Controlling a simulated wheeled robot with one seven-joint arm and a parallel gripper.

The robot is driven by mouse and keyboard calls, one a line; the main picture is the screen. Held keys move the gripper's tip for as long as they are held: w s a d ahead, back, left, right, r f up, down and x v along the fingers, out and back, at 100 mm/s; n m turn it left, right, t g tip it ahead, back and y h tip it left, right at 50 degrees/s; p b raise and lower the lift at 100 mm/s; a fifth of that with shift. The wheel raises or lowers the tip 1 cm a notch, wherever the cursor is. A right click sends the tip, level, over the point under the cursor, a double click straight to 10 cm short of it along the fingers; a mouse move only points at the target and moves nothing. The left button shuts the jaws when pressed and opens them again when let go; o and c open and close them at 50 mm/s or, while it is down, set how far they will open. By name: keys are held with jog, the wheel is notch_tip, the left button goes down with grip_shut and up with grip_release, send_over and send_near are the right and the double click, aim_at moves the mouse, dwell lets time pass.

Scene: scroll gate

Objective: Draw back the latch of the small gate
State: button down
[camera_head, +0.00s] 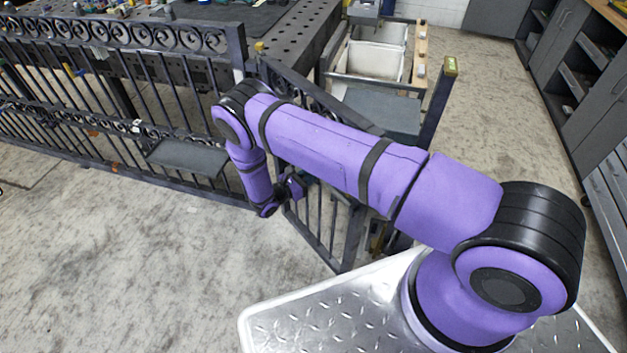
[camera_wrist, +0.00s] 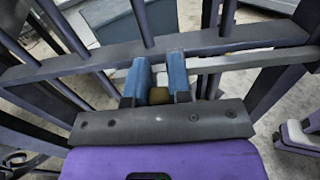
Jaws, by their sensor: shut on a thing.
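The small gate (camera_head: 318,225) of dark metal bars stands behind and below my purple arm in the head view, which covers much of it. In the wrist view its dark rail (camera_wrist: 110,55) and upright bars cross the picture. A lighter grey latch bar (camera_wrist: 250,59) runs along the rail to the right. My gripper (camera_wrist: 160,80) has two blue fingers at the rail, shut on a small brass-coloured latch knob (camera_wrist: 158,96) between them. The latch's far end at the right edge is cut off. In the head view I cannot make out the fingers or the latch.
A fence (camera_head: 120,90) with scrollwork and a small grey shelf (camera_head: 188,156) extends left. A dark post (camera_head: 437,105) with a yellowish cap stands right of the gate. A perforated worktable (camera_head: 290,40) and a cart with pale bins (camera_head: 372,60) stand beyond. The floor at front left is clear.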

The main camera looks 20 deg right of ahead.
jog(key=shift+w, duration=0.25)
jog(key=c, duration=1)
grip_release()
jog(key=shift+c, duration=0.2)
jog(key=shift+a, duration=0.2)
jog(key=v, duration=1)
jog(key=shift+a, duration=0.2)
jog(key=shift+s, duration=0.15)
